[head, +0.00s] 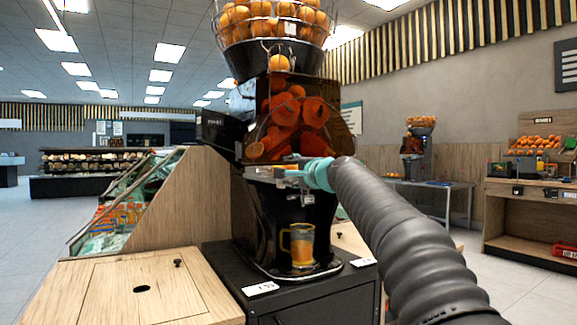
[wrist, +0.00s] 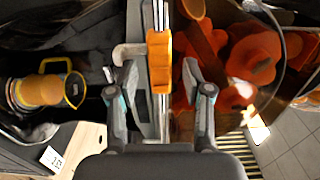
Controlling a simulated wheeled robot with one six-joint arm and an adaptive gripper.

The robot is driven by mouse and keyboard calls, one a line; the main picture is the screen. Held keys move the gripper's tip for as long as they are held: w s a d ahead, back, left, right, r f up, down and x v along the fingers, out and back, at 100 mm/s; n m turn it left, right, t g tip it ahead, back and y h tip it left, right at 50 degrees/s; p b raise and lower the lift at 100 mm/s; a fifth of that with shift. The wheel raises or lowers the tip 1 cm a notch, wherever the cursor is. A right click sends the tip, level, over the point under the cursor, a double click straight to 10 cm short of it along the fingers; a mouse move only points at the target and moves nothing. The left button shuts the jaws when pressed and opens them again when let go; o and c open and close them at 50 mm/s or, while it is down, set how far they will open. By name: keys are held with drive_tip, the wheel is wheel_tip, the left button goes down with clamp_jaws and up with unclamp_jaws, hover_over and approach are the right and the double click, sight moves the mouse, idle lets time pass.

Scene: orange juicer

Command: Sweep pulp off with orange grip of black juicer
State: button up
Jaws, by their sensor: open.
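The black juicer (head: 262,215) stands on a black cabinet, with orange parts behind its clear front cover. Its orange grip (wrist: 159,62) sits on a metal rail in the wrist view. My gripper (wrist: 159,68) is open, with one finger on each side of the orange grip. Small gaps show between the grip and both fingers. In the head view my gripper (head: 287,170) is at the juicer's front, just below the clear cover, and hides the orange grip there. I cannot make out any pulp clearly.
A yellow-handled jug (head: 300,243) with orange juice stands in the juicer's lower bay, below my gripper; the jug also shows in the wrist view (wrist: 42,90). A wire basket of oranges (head: 275,18) tops the juicer. A wooden counter (head: 140,290) adjoins on the left.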

drive_tip(key=shift+w+a, duration=0.4)
drive_tip(key=shift+w, duration=0.2)
clamp_jaws()
